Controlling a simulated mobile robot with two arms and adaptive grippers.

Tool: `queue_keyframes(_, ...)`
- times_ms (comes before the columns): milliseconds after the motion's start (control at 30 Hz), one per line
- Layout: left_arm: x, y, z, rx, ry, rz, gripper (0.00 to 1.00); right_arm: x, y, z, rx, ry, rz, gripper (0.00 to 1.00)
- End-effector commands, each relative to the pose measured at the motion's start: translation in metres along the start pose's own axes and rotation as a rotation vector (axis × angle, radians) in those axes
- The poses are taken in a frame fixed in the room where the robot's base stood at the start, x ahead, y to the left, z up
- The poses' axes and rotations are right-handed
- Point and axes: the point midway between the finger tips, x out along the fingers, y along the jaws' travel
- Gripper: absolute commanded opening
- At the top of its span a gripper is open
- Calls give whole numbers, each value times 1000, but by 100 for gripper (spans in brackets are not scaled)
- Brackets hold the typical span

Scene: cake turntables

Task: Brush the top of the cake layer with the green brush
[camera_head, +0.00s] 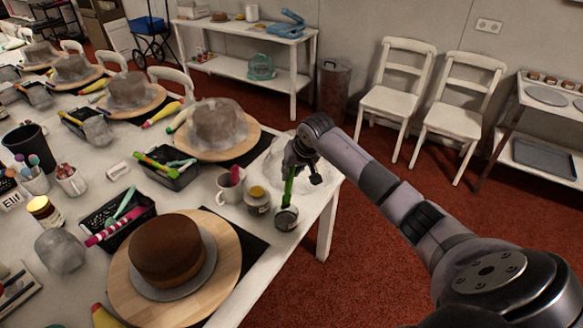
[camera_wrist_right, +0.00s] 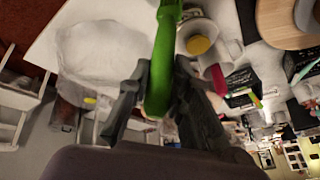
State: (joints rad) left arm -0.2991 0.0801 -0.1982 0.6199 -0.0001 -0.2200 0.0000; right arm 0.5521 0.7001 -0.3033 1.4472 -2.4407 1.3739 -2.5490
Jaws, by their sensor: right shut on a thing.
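A brown cake layer (camera_head: 168,252) sits on a grey disc (camera_head: 203,277) on a round wooden turntable (camera_head: 226,262) at the front of the table. My right gripper (camera_head: 298,168) is over the table's right edge, to the right of the cake and apart from it. It is shut on the green brush (camera_head: 289,188), which points down, nearly upright. The brush's lower end meets the mouth of a small metal pot (camera_head: 287,219); its bristles are hidden. In the right wrist view, the brush (camera_wrist_right: 164,60) shows between the fingers (camera_wrist_right: 160,78). My left gripper is not in view.
A jar with a yellow lid (camera_head: 258,198) and a white mug (camera_head: 230,186) stand left of the pot. A black basket (camera_head: 119,222) with tools is behind the cake. Other turntables with plastic-covered cakes, such as one (camera_head: 218,125), line the table.

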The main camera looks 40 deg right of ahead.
Motion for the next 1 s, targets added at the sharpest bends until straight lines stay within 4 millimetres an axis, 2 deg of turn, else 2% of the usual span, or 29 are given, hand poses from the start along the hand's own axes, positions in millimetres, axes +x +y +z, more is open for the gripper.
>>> queue_keyframes(600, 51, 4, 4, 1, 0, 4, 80, 53, 11, 24, -1, 1, 1, 0)
queue_keyframes(800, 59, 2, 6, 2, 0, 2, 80, 61, 13, 27, 1, 2, 0, 0)
queue_keyframes(1000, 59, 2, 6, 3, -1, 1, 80, 61, 13, 27, 1, 2, 0, 0)
